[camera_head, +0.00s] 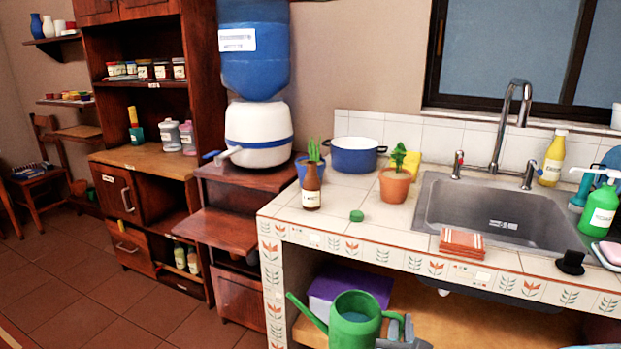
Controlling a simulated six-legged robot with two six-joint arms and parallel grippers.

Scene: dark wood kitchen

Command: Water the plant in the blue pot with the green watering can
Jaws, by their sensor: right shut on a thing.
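The green watering can (353,325) is at the bottom middle, in front of the counter, with its spout pointing up and to the left. My grey right gripper (403,334) is at its right side, shut on it; the fingertips and handle are partly cut off by the frame's lower edge. The blue pot (301,168) with a spiky green plant (314,150) stands on the left end of the tiled counter. A brown bottle (311,190) stands in front of it and hides much of it. My left gripper is not in view.
On the tiled counter (345,215) are a blue cooking pot (354,156), an orange pot with a plant (395,186), a green lump (356,216) and folded orange cloths (462,243). A sink (500,215) is at right. A purple box (345,288) sits on the shelf below.

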